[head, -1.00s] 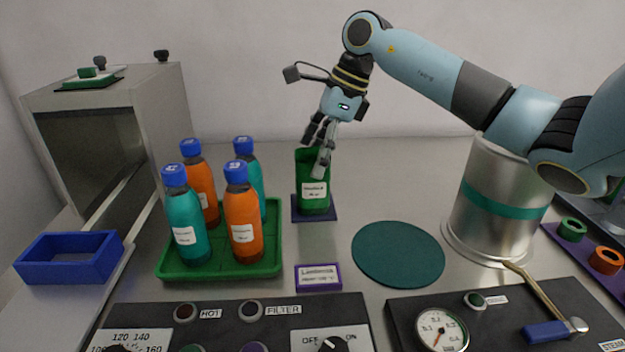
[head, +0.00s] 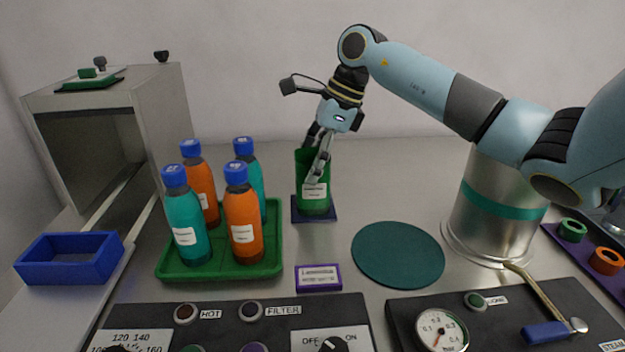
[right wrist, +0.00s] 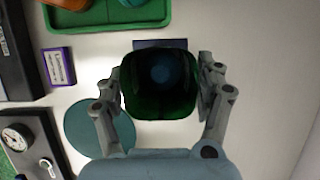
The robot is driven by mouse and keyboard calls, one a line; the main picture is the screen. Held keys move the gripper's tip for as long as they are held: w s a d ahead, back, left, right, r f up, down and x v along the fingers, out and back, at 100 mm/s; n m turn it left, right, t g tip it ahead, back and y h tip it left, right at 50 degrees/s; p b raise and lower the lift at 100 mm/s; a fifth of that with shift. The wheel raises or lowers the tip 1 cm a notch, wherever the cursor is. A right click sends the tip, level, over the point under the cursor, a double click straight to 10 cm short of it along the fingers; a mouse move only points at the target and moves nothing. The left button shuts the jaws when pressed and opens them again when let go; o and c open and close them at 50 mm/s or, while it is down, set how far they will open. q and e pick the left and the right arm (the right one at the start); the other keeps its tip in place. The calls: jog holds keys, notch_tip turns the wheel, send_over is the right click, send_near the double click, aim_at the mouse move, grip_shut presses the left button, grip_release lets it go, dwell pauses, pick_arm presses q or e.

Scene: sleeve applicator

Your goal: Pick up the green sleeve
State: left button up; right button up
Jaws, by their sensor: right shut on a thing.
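My left gripper is not in view.
A green tray (head: 265,268) with several teal and orange bottles stands left of the sleeve. A purple-edged label block (head: 318,277), a round teal mat (head: 398,253) and a steel cylinder (head: 480,225) lie around it. Control panels (head: 270,335) line the front.

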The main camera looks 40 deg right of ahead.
notch_tip(320, 180, up, 10)
jog(key=shift+r, duration=0.1)
dwell(0.4)
dwell(0.4)
jog(key=shift+r, duration=0.15)
